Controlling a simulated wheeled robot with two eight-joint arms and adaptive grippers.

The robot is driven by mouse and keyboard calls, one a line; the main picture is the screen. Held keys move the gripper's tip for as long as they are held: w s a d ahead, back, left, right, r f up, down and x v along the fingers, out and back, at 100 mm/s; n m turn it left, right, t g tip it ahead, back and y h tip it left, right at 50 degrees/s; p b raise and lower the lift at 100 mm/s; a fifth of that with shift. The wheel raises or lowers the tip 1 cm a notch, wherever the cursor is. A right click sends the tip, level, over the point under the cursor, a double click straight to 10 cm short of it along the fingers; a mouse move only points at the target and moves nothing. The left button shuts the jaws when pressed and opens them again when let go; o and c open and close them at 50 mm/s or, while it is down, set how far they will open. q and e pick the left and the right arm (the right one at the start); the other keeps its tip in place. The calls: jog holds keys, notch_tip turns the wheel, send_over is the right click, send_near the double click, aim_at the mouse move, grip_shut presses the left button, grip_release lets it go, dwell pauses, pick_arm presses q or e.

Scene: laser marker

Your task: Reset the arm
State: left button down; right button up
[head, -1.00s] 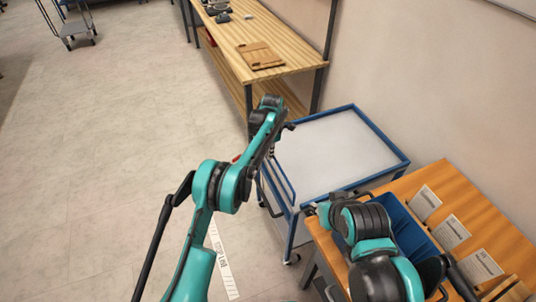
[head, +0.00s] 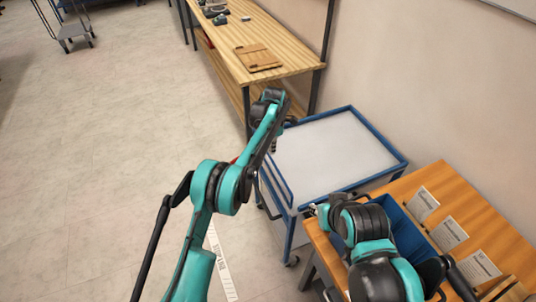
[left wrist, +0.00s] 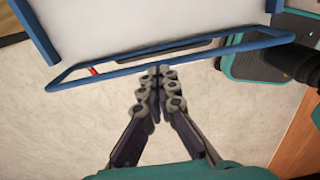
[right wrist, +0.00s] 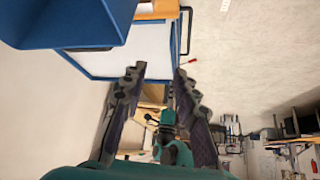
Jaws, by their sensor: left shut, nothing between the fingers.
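My left arm reaches up the middle of the head view, and its gripper is mostly hidden behind the arm. In the left wrist view my left gripper (left wrist: 160,75) is shut and empty, with its fingertips close to the blue rail of the cart. My right arm is folded over the wooden table at the lower right of the head view. In the right wrist view my right gripper (right wrist: 160,72) is open, with its fingers apart and nothing between them.
A blue-framed cart (head: 335,150) with a white top stands beside the wooden table (head: 490,235). A blue bin (head: 408,225) and several paper sheets (head: 450,230) are on that table. A workbench (head: 285,58) with a wooden board (head: 258,58) stands behind.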

pick_arm(q)
notch_tip(320, 180, up, 8)
jog(key=a, duration=0.1)
jog(key=shift+a+r, duration=0.25)
jog(key=s+a+r+m+t, duration=0.2)
jog(key=s+a+r+m, duration=0.3)
jog(key=a+r, duration=0.45)
jog(key=s+a+r+m+t, duration=0.2)
jog(key=s+a+r+m, duration=0.45)
jog(key=s, duration=0.35)
jog(key=s+a+f+m+t, duration=0.1)
jog(key=s+a+f+m, duration=0.1)
jog(key=s, duration=0.5)
jog(key=s+a+f+m+t, duration=0.1)
jog(key=s+a+f+m, duration=0.2)
jog(key=s, duration=0.4)
jog(key=s+a+f+m+t, duration=0.1)
jog(key=s+a+f+m, duration=0.2)
jog(key=s+m, duration=0.2)
jog(key=s, duration=0.3)
jog(key=shift+a, duration=0.4)
